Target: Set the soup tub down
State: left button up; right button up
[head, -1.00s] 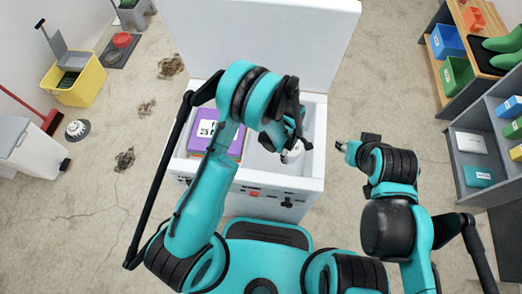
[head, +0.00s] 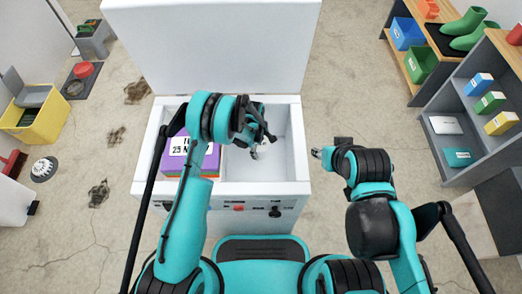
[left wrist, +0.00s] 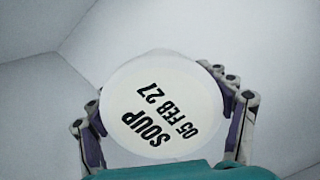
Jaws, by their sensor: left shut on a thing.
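The soup tub (left wrist: 160,105) has a round white lid reading "SOUP 05 FEB 27" in the left wrist view. My left gripper (left wrist: 165,112) is shut on it, with fingers on both sides. In the head view my left gripper (head: 257,140) is over the right compartment of an open white chest (head: 290,170), and mostly hides the tub. Whether the tub touches the compartment floor cannot be told. My right gripper (head: 318,153) is empty-looking and outside the chest, to its right; its fingers are too small to read.
A purple labelled box (head: 205,160) fills the chest's left compartment. The raised white lid (head: 215,45) stands behind. A grey shelf (head: 455,125) with small boxes is at the right. A yellow bin (head: 40,120) is at the left.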

pick_arm(q)
jog(key=shift+r, duration=0.1)
jog(key=shift+f, duration=0.2)
jog(key=o, duration=1.6)
